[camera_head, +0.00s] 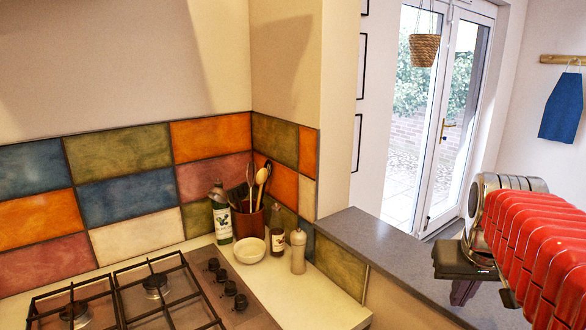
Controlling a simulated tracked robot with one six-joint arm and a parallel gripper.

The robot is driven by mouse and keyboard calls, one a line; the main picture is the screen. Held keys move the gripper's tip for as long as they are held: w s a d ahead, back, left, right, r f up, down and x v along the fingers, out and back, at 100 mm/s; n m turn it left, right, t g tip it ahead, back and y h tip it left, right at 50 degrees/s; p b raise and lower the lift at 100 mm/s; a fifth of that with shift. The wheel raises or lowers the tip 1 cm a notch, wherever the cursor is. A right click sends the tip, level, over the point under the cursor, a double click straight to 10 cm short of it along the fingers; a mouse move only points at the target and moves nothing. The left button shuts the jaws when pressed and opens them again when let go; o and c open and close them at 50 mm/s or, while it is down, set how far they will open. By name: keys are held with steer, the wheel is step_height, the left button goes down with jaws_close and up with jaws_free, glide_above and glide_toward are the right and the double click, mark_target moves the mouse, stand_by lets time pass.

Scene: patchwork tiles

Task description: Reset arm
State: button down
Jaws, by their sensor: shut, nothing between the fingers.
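My arm, with red ribbed covers, reaches in from the right edge. My gripper (466,290) is at the lower right, its dark fingers pointing down. It is shut with nothing in it. It shows in front of the grey counter ledge and touches nothing that I can see. Part of it is hidden by the arm's own links.
A gas hob (152,300) fills the lower left. Behind it on the white worktop stand a bottle (221,220), a utensil pot (248,224), a white bowl (249,250) and a pepper mill (298,254). A grey ledge (385,248) runs under my gripper's side. Glass doors (405,140) are beyond.

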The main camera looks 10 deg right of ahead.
steer(key=s+a+f+n+t+y, duration=0.1)
steer(key=s+a+f+n, duration=0.1)
steer(key=a, duration=0.9)
steer(key=s+a+f+n+y, duration=0.1)
steer(key=s+a+f, duration=0.3)
steer(key=a, duration=0.7)
steer(key=shift+s+f+n+t+y, duration=0.15)
steer(key=shift+f+n+t+y, duration=0.25)
steer(key=shift+f+n, duration=0.25)
steer(key=shift+s, duration=0.1)
